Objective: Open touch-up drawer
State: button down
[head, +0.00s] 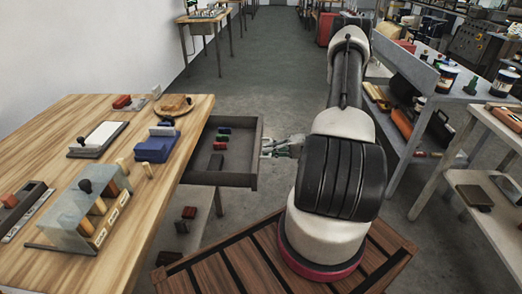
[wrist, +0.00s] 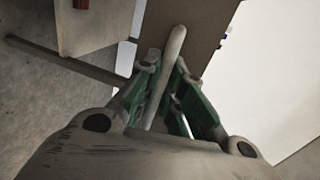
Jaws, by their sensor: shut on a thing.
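The touch-up drawer (head: 255,165) is a dark grey tray pulled well out from under the right side of the wooden table in the head view. Small green, blue and red blocks and a dark flat piece lie in it. My gripper (head: 268,149) is at the drawer's outer front. In the wrist view, my gripper (wrist: 168,90) has its green-padded fingers on either side of a pale bar handle (wrist: 176,42) and is shut on it. The drawer front (wrist: 200,22) is the brown-grey panel behind the handle. The far end of the grip is partly hidden by the fingers.
A grey shelf unit (head: 440,100) with cans stands at right.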

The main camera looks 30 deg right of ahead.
jog(key=shift+s+d, duration=0.1)
jog(key=shift+d, duration=0.05)
jog(key=c, duration=1.5)
grip_release()
jog(key=shift+d, duration=0.1)
jog(key=v, duration=1.1)
jog(key=shift+s+d+r, duration=0.1)
jog(key=shift+s+d, duration=0.2)
jog(key=shift+m, duration=0.3)
